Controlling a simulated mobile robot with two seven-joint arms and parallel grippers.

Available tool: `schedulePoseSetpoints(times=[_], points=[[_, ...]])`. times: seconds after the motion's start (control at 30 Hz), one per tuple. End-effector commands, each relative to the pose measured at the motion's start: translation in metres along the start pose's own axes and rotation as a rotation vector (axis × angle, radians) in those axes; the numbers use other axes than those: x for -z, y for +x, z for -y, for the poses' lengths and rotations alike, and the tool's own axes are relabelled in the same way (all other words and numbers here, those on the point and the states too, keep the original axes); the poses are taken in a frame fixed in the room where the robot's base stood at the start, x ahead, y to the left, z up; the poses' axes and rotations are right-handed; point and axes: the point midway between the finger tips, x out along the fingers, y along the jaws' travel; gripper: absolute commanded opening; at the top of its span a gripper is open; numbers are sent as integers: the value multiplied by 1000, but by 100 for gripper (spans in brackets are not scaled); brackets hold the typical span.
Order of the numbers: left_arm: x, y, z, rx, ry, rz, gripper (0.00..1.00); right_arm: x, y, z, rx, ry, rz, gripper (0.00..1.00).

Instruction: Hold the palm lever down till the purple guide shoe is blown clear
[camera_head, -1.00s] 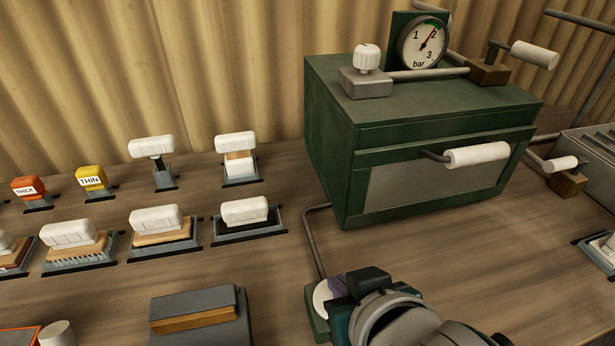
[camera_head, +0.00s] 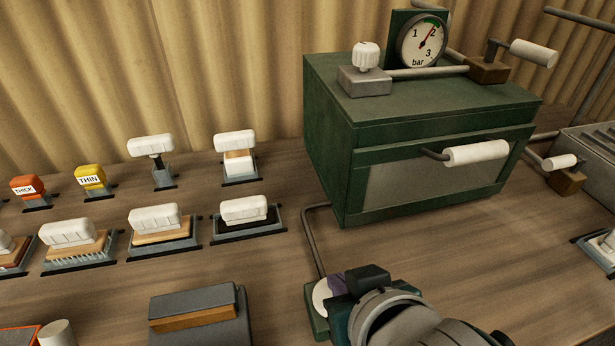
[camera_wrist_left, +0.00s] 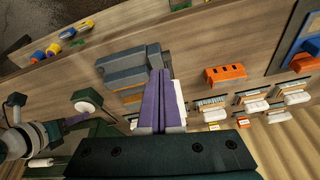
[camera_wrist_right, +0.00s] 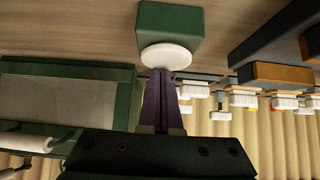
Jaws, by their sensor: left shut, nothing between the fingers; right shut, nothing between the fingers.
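The palm lever is a white round pad (camera_head: 320,296) on a green base (camera_head: 318,322), in front of the green blast cabinet (camera_head: 420,140). My right gripper (camera_wrist_right: 160,73) is shut and empty, with its purple fingertips at the white pad (camera_wrist_right: 166,57); they appear to touch it. In the head view the right gripper (camera_head: 338,286) partly covers the pad. My left gripper (camera_wrist_left: 159,74) shows only in its own wrist view, shut and empty, above the bench by a dark grey block. I do not see the purple guide shoe; the cabinet front hides its inside.
The pressure gauge (camera_head: 422,42) on the cabinet has its needle near 2. Several handled brushes (camera_head: 158,222) stand in holders at the left. A grey block with a wooden strip (camera_head: 197,312) lies in front.

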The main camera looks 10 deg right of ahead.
Motion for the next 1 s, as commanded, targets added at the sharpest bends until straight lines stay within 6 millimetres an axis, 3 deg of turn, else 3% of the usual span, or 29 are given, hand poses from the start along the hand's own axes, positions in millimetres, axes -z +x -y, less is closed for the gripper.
schedulePoseSetpoints(times=[0.03, 0.17, 0.37, 0.53, 0.8, 1.0], points=[[0, 1, 0, -1, -1, 0, 0, -9, 2, -3, -8, -2, 22, 0], [0, 0, 0, -1, -1, 0, 0, -8, 1, -3, -8, -2, 21, 0], [7, -22, 0, -1, -1, 0, 0, 12, -12, -6, -7, -3, 16, 0], [18, -54, 2, 0, 0, 0, 0, 40, -32, -11, -4, -2, 9, 0], [19, -60, 4, 7, 8, 1, 0, 33, -88, -9, 0, 0, 5, 0], [20, -63, 4, 7, 9, 1, 0, 34, -115, -9, 0, -1, 3, 0]])
